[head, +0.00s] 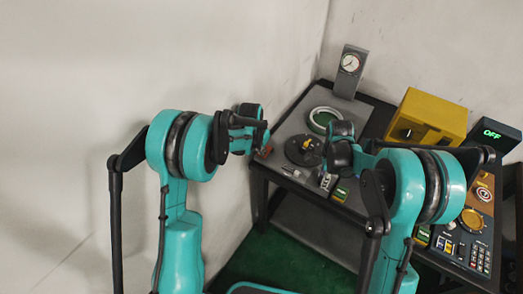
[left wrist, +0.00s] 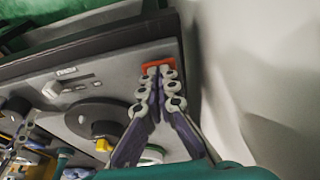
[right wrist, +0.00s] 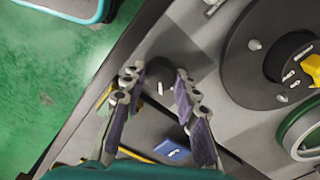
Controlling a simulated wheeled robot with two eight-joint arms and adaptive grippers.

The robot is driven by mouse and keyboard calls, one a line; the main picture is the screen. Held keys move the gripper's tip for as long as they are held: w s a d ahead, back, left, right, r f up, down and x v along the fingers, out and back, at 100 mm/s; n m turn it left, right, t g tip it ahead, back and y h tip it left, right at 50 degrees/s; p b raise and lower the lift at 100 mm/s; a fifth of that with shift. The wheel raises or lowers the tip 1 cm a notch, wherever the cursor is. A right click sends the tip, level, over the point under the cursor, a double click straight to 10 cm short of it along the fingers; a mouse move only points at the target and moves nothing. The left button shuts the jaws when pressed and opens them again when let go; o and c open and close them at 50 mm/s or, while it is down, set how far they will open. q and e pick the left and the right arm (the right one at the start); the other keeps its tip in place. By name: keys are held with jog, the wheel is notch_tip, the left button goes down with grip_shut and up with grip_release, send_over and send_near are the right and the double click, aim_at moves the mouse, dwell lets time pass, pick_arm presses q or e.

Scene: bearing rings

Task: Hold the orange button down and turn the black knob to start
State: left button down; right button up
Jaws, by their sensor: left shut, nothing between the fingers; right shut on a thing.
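The orange button (left wrist: 157,66) is at the panel's corner in the left wrist view, partly covered by my left gripper's fingertips. My left gripper (left wrist: 160,72) is shut with nothing between its fingers, its tips at the button; whether it is pressed in, I cannot tell. The black knob (right wrist: 158,82), with a white mark on top, is between the fingers of my right gripper (right wrist: 157,76), which is shut on it. In the head view, my left gripper (head: 264,140) is at the panel's left corner and my right gripper (head: 328,178) is at its front edge, hiding the knob.
A black disc with a yellow handle (head: 303,148) lies between the grippers. Behind stand a green-rimmed ring (head: 323,118), a gauge (head: 350,64) and a yellow box (head: 428,113). A display (head: 491,132) reads OFF. A keypad (head: 481,259) is at the right.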

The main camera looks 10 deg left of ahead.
jog(key=shift+n, duration=0.3)
jog(key=n, duration=0.4)
jog(key=shift+n, duration=0.3)
jog(key=o, duration=0.8)
jog(key=m, duration=0.5)
jog(key=shift+m, duration=0.3)
jog(key=m, duration=1.4)
jog(key=shift+m, duration=0.3)
